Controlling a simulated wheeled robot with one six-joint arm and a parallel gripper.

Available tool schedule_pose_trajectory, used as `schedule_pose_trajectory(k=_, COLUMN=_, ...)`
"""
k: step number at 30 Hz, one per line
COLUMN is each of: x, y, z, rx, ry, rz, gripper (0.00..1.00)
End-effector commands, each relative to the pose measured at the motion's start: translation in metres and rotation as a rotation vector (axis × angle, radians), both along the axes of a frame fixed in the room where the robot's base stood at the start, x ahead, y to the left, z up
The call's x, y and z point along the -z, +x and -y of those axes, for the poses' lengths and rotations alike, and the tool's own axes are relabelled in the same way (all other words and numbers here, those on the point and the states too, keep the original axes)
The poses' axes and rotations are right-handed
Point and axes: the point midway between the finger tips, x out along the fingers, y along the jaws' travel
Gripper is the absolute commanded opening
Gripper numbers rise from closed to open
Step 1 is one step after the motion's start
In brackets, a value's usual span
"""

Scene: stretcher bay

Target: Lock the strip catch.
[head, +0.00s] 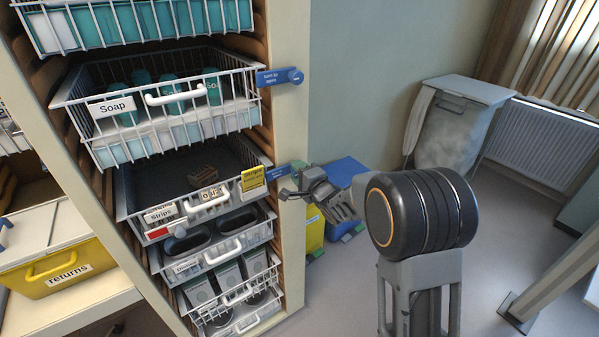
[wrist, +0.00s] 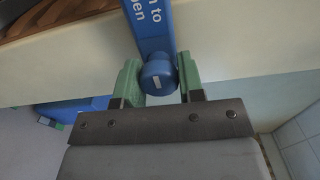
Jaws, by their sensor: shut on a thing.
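The Strips drawer (head: 156,216) is a dark-lined wire drawer in the rack, with a brown item (head: 203,177) inside. Its strip catch (head: 277,173) is a blue bar on the pale post at the drawer's right front corner. In the wrist view the bar (wrist: 149,28) runs up from a round blue knob (wrist: 158,78), with partly cut-off "turn to open" lettering. My gripper (head: 292,191) is at the catch's right end. In the wrist view its green fingers (wrist: 159,82) are either side of the knob, shut on it. The gripper partly hides the knob in the head view.
Above is the Soap basket (head: 165,115), jutting out, with its own blue catch (head: 279,77). A yellow tag (head: 252,180) hangs at the Strips front. Lower drawers (head: 215,255) sit beneath. Blue and yellow bins (head: 345,171) stand behind my gripper. Open floor lies to the right.

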Motion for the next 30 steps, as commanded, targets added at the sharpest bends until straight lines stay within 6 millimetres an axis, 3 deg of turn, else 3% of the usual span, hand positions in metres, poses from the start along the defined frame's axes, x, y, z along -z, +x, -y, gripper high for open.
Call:
schedule_pose_trajectory(k=9, x=0.000, y=0.000, z=0.001, rx=0.002, ry=0.000, rz=0.001, gripper=0.60)
schedule_pose_trajectory(k=19, x=0.000, y=-0.006, z=0.006, rx=0.004, ry=0.000, rz=0.001, gripper=0.60)
schedule_pose_trajectory(k=30, x=0.001, y=-0.067, z=0.039, rx=0.004, ry=-0.001, rz=0.003, gripper=0.60)
